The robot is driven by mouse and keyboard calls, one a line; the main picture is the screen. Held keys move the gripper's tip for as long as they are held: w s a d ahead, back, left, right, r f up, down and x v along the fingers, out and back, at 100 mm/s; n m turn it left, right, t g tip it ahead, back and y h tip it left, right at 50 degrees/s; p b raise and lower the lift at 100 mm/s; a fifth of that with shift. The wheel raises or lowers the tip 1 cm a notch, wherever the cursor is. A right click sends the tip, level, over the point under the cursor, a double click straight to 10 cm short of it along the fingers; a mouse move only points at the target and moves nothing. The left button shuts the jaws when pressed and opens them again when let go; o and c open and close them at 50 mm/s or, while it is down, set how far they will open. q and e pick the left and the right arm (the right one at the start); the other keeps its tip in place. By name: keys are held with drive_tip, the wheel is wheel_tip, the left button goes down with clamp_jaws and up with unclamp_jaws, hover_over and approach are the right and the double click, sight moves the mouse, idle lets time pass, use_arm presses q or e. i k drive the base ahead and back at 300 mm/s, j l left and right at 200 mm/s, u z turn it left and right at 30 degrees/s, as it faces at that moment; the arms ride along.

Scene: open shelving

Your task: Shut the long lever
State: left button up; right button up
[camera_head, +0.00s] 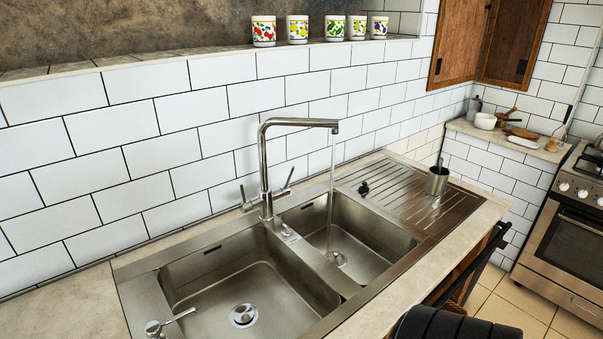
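A chrome faucet (264,165) stands behind the double sink, its spout turned right over the right basin. A thin stream of water (331,190) falls from the spout. A lever (288,179) tilts up from the right of the faucet's base, and a shorter-looking one (243,194) stands on the left. Another slim lever (180,315) sits on a chrome knob at the sink's front-left corner. I cannot tell which is the long lever. Neither of my grippers is in view.
A metal cup (437,181) and a small black item (363,188) stand on the drainboard. Several painted mugs (298,30) line the ledge above. A dark rounded object (455,325) fills the bottom right. A stove (565,235) stands at far right.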

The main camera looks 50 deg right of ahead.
sight(285, 190)
drive_tip(key=z, duration=0.4)
drive_tip(key=k+l+z, duration=0.1)
drive_tip(key=z, duration=0.65)
drive_tip(key=l+z, duration=0.1)
drive_tip(key=z, duration=0.25)
drive_tip(key=l+u, duration=0.35)
drive_tip(key=k+l+u, duration=0.1)
drive_tip(key=u, duration=0.25)
drive_tip(key=k+l+u, duration=0.15)
drive_tip(key=l+u, duration=0.25)
